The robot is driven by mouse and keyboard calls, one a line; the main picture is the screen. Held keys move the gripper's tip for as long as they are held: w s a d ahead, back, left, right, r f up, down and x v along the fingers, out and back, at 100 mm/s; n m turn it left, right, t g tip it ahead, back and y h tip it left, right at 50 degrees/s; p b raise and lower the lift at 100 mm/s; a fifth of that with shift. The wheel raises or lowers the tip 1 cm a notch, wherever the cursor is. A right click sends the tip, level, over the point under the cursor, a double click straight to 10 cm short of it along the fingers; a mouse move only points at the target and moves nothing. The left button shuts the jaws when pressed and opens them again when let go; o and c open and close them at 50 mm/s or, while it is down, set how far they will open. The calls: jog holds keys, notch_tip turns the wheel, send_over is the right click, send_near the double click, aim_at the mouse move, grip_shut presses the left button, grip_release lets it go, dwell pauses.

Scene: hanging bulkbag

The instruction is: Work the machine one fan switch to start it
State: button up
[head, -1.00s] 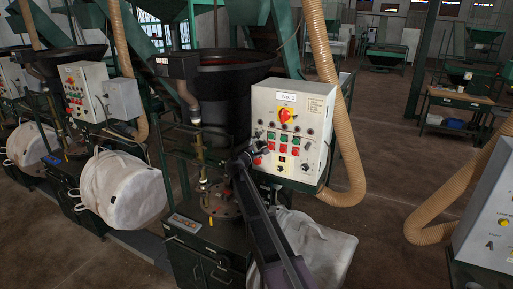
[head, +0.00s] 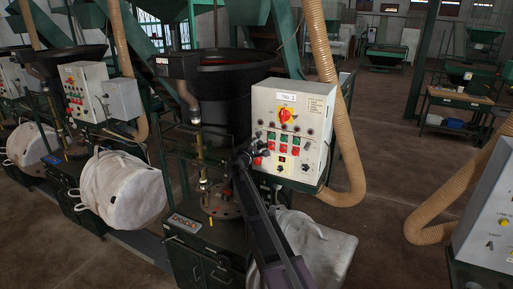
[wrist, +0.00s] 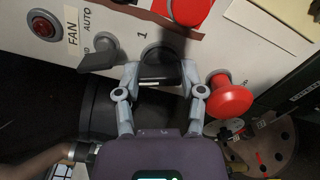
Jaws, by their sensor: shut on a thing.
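The machine one control panel (head: 291,127) is a pale box with a "No 1" label, near the middle of the head view. My gripper (head: 249,153) is at its lower left side. In the wrist view my gripper (wrist: 160,80) has its two grey fingers closed on either side of a black knob (wrist: 160,60) with a "1" beside it. To its left is a dark lever switch (wrist: 100,56), close to a FAN label (wrist: 72,27) and the word AUTO. The fingers partly hide the gripped knob, and I cannot read its full label.
A red mushroom button (wrist: 230,98) sits just right of my fingers. A red lamp (wrist: 43,25) is at far left. Open floor (head: 400,185) lies to the right.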

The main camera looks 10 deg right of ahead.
jog(key=m, duration=0.5)
jog(key=shift+w+r+m, duration=0.1)
jog(key=shift+m, duration=0.2)
jog(key=m, duration=0.5)
dwell(0.4)
jog(key=o, duration=1.1)
jog(key=shift+d, duration=0.1)
jog(key=shift+o, duration=0.2)
jog(key=v, duration=1.2)
